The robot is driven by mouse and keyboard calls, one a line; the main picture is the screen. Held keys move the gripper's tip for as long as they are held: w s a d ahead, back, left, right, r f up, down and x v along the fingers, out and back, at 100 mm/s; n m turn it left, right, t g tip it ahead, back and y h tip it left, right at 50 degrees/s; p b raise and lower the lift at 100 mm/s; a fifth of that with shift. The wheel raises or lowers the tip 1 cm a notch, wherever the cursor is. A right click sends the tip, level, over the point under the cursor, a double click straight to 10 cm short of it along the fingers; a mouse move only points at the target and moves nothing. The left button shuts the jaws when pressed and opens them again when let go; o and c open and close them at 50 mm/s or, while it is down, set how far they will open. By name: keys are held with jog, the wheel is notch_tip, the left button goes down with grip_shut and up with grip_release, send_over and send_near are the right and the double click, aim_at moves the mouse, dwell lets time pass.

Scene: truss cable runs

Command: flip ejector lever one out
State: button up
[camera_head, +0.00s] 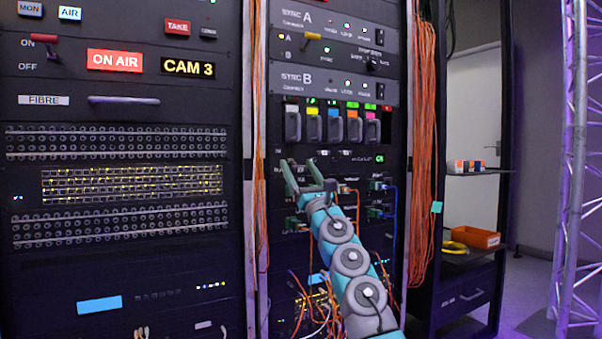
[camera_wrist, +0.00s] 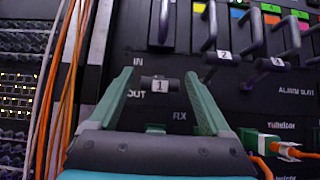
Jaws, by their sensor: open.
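Ejector lever one (camera_wrist: 161,84), a short dark bar with a white "1" tag, lies flat across the black panel in the wrist view, beside the words IN and OUT. My gripper (camera_wrist: 160,77) is open, with one green finger on each side of the lever. The fingers appear apart from it; exact depth is hard to tell. In the head view my gripper (camera_head: 298,161) is at the rack below the coloured module row, and lever one cannot be made out there. Lever two (camera_wrist: 222,56) and lever three (camera_wrist: 272,64) sit to the right.
Grey module handles (camera_wrist: 210,25) stick out above the levers. Orange cables (camera_wrist: 62,85) hang close to the left of my gripper. A green connector with an orange plug (camera_wrist: 284,149) sits at lower right. More cables (camera_head: 395,215) hang right of my arm.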

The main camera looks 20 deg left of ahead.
jog(key=shift+f, duration=0.1)
jog(key=b+v, duration=0.2)
jog(key=v, duration=0.5)
jog(key=shift+s+d+f, duration=0.15)
jog(key=shift+d+f, duration=0.05)
jog(key=shift+d, duration=0.05)
dwell(0.4)
dwell(0.5)
